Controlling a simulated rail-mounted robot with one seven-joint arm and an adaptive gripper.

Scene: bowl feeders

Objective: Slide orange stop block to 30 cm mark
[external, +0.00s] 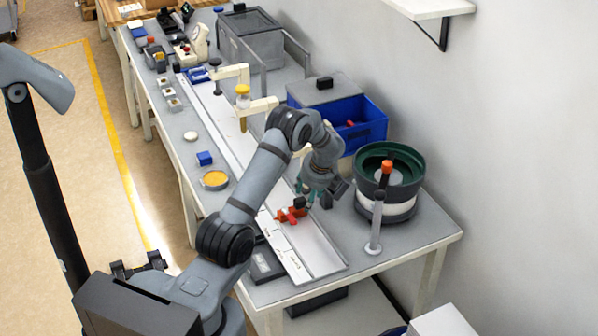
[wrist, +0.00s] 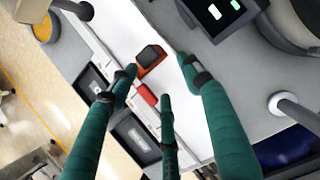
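The orange stop block (external: 290,215), with a black knob on top, sits on the long pale rail (external: 322,258) near the rail's front end. In the wrist view the orange block (wrist: 153,68) lies just beyond the fingertips, with a red piece (wrist: 147,95) beside it. My gripper (external: 306,192) is just above and behind the block in the external view. Its green fingers (wrist: 160,75) are spread apart and nothing is held between them; contact with the block cannot be told. Small marks show along the rail, but their numbers are not legible.
The bowl feeder (external: 390,195) and a grey post with an orange top (external: 376,225) stand right of the rail. A blue bin (external: 368,126) is behind the arm.

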